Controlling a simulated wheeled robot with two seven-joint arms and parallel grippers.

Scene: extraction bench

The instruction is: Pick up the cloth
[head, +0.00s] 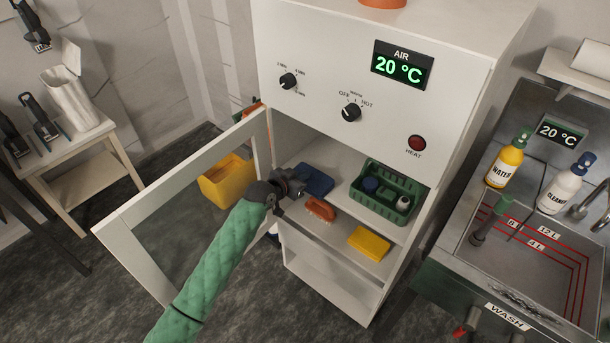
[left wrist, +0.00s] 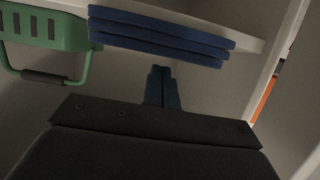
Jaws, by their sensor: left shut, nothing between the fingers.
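The cloth (head: 318,179) is a folded blue stack lying on the cabinet's inner shelf, behind the open door. In the left wrist view the cloth (left wrist: 160,36) shows as several blue layers at the shelf's edge. My left gripper (head: 299,187) reaches in from the left, just beside the cloth, and hides part of it in the head view. In the left wrist view its fingers (left wrist: 162,74) are together, with nothing between them and a gap to the cloth. My right gripper is not in view.
An orange brush (head: 320,209) and a yellow sponge (head: 369,243) lie on the shelf in front. A green caddy (head: 372,205) with bottles stands to the right. The cabinet door (head: 128,221) stands open at left. A yellow bin (head: 226,181) is behind it.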

